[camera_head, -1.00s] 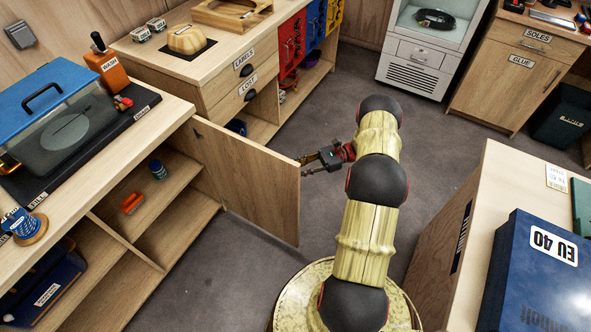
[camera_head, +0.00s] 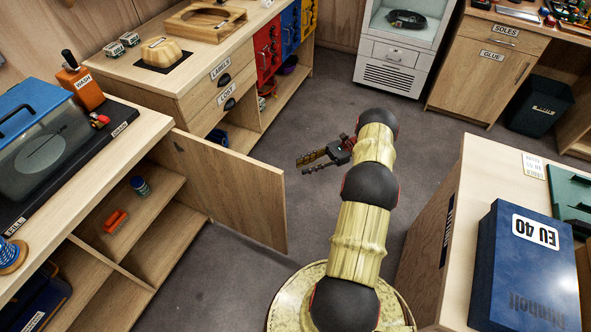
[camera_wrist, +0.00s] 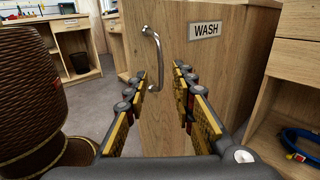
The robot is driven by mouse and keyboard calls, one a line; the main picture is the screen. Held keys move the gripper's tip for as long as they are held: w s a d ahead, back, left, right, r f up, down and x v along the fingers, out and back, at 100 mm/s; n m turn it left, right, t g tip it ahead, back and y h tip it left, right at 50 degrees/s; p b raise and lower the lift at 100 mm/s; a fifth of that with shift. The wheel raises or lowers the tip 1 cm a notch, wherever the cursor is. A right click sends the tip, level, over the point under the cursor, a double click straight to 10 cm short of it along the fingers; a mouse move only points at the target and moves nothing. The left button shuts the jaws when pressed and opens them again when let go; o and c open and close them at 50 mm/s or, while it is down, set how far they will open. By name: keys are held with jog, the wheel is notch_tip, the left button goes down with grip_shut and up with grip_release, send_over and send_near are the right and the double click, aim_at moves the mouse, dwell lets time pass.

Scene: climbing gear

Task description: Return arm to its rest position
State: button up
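My gripper (camera_head: 309,164) is over the open floor in the head view, to the right of the open cabinet door (camera_head: 236,190). Its fingers stand apart, with nothing between them. I see a gap between the fingers and the door in the head view.
The open cabinet (camera_head: 182,210) holds a blue jar (camera_head: 140,187) and an orange item (camera_head: 114,221). A counter with a blue EU 40 box (camera_head: 528,270) stands at the right. Grey floor (camera_head: 290,120) is clear between the furniture.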

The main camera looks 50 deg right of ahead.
jog(key=shift+s+d, duration=0.2)
jog(key=shift+d, duration=0.25)
dwell(0.3)
